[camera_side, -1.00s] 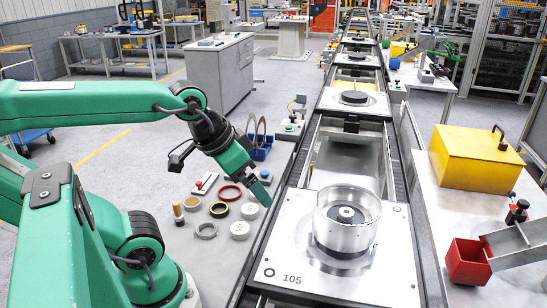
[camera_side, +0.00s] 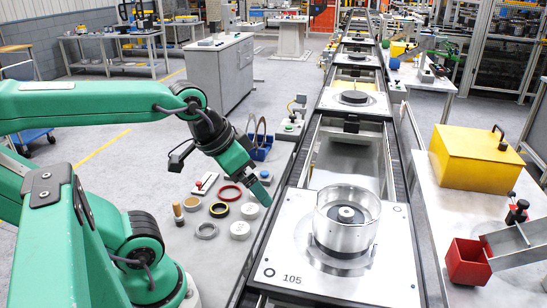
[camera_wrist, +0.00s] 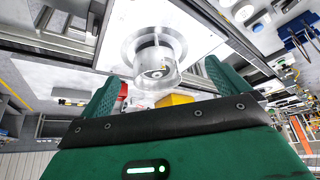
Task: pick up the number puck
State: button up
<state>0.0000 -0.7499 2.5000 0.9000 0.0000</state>
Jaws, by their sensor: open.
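Two small pale discs lie flat on the grey surface left of the conveyor in the side view: a nearer disc (camera_side: 240,230) and a farther disc (camera_side: 249,210). Either could be the number puck; any number on them is too small to read. My gripper (camera_side: 262,194) hangs tilted down just above and right of these discs, apart from them. In the wrist view my gripper's green fingers (camera_wrist: 161,76) are spread with nothing held between them. Beyond them shows the clear-walled metal cylinder (camera_wrist: 152,62) on its pallet.
The pallet marked 105 (camera_side: 375,288) on the conveyor carries the cylinder (camera_side: 347,212). Near the discs lie a red ring (camera_side: 231,186), a black-and-yellow ring (camera_side: 219,210), a grey ring (camera_side: 206,231) and a wooden-handled tool (camera_side: 178,211). A red bin (camera_side: 466,265) and yellow box (camera_side: 470,160) stand right.

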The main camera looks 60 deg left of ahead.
jog(key=c, duration=0.6)
jog(key=m+g, duration=0.3)
jog(key=g, duration=0.3)
send_over(240, 228)
notch_tip(240, 228, down, 17)
jog(key=shift+a+r, duration=0.1)
jog(key=shift+r, duration=0.1)
jog(key=shift+f, duration=1.3)
jog(key=shift+f, duration=0.15)
